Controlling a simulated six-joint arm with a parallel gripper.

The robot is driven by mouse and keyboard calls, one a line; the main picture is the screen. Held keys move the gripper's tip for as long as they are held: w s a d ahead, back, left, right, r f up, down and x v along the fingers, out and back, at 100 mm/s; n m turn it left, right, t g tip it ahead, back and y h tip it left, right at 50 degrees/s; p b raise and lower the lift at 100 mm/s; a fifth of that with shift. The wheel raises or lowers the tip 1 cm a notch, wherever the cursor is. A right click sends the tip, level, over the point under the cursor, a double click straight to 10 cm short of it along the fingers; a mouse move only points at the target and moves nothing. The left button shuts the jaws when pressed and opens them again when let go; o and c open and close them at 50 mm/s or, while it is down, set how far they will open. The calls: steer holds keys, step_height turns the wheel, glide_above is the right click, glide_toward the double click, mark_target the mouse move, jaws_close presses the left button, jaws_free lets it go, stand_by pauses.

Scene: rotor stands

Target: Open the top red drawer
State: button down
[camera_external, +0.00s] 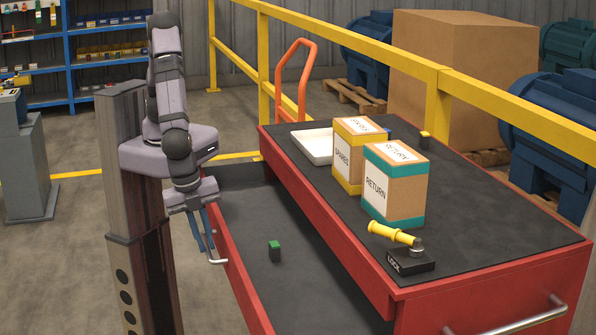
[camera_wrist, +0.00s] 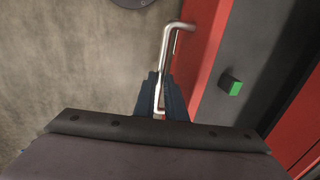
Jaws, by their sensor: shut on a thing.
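The top red drawer (camera_external: 238,278) stands pulled out from the left side of the red cabinet (camera_external: 330,235), with its dark floor exposed. Its silver bar handle (camera_external: 218,261) is on the outer front. In the wrist view the handle (camera_wrist: 174,42) runs down between my fingers beside the red drawer front (camera_wrist: 203,55). My gripper (camera_external: 207,248) is shut on the handle, and its fingers (camera_wrist: 160,85) also show in the wrist view. The part of the handle between the fingers is partly hidden.
A small green-topped block (camera_external: 274,251) stands inside the drawer. On the cabinet top are a white tray (camera_external: 312,147), a SPARES box (camera_external: 347,170), a RETURN box (camera_external: 408,197) and a yellow-handled LOCK device (camera_external: 405,262). Yellow railing (camera_external: 345,42) runs behind.

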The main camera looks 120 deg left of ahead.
steer(key=s+d, duration=0.5)
steer(key=shift+s+d+b, duration=0.15)
steer(key=shift+d+b, duration=0.1)
steer(key=shift+b, duration=0.15)
steer(key=c, duration=1.8)
jaws_free()
steer(key=shift+r, duration=0.15)
steer(key=shift+s+d+r+b, duration=0.15)
steer(key=shift+r+b, duration=0.15)
steer(key=shift+r, duration=0.9)
steer(key=shift+s+d+r+b, duration=0.15)
steer(key=shift+s+r+b, duration=0.1)
steer(key=shift+r, duration=0.9)
steer(key=shift+s+d+r+b, duration=0.15)
steer(key=shift+r+b, duration=0.15)
steer(key=shift+r, duration=0.9)
steer(key=w+a+n+g, duration=0.1)
steer(key=w+a+n, duration=0.3)
steer(key=a, duration=1)
steer(key=s+a+n, duration=0.1)
steer(key=a, duration=0.4)
steer(key=s+a+f+n+h, duration=0.1)
steer(key=s+a+n, duration=0.1)
steer(key=a, duration=0.2)
steer(key=s+a+n, duration=0.1)
steer(key=s+a, duration=0.1)
steer(key=a, duration=0.3)
steer(key=shift+a+f+n+g+h, duration=0.3)
steer(key=shift+a+f+n, duration=0.05)
steer(key=shift+f+n, duration=0.05)
